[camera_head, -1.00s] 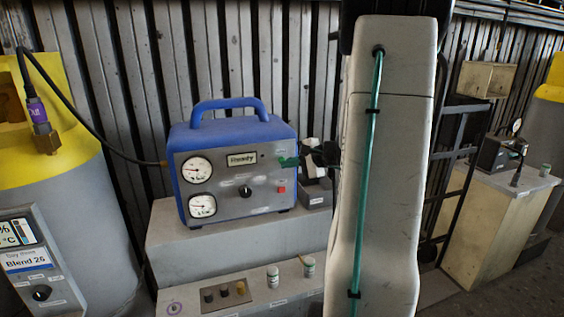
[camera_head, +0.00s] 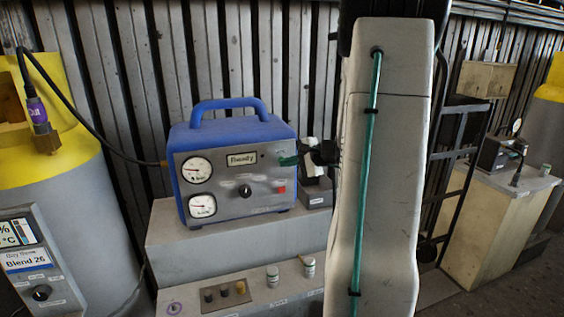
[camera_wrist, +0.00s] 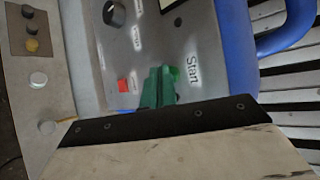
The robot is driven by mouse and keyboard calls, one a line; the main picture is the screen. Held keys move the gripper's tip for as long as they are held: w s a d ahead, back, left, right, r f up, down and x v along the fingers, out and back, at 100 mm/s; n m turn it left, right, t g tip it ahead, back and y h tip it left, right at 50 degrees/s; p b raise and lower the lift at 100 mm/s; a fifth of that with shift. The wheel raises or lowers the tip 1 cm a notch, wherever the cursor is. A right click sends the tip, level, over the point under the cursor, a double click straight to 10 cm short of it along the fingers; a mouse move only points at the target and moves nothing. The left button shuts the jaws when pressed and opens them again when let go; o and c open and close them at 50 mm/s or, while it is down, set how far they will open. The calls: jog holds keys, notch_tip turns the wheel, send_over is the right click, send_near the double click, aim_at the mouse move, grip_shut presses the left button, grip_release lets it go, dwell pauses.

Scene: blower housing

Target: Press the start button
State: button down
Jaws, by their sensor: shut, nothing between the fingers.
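The blue machine (camera_head: 235,126) stands on a grey block, with a grey front panel (camera_head: 225,175) and a small display (camera_head: 242,159) that reads "Ready". In the wrist view a green button (camera_wrist: 175,73) sits beside the label "Start" (camera_wrist: 193,69). My gripper's green fingers (camera_wrist: 158,88) are shut and empty, right beside this button and partly covering it. In the head view my gripper (camera_head: 289,161) is at the panel's upper right and hides the button. I cannot tell whether the fingertips touch it.
A red button (camera_wrist: 122,85) and a black knob (camera_wrist: 114,13) are on the same panel. A hose runs from the machine to the yellow-topped cylinder (camera_head: 75,165) at the left. Two small jars (camera_head: 309,267) stand on the lower ledge. A hand truck (camera_head: 455,170) stands at the right.

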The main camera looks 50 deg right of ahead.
dwell(0.5)
jog(key=shift+s+a, duration=0.25)
jog(key=shift+s, duration=0.15)
jog(key=s+a, duration=0.2)
jog(key=s, duration=0.1)
jog(key=s+a, duration=0.1)
jog(key=s, duration=0.1)
dwell(0.4)
jog(key=shift+a, duration=0.1)
dwell(0.8)
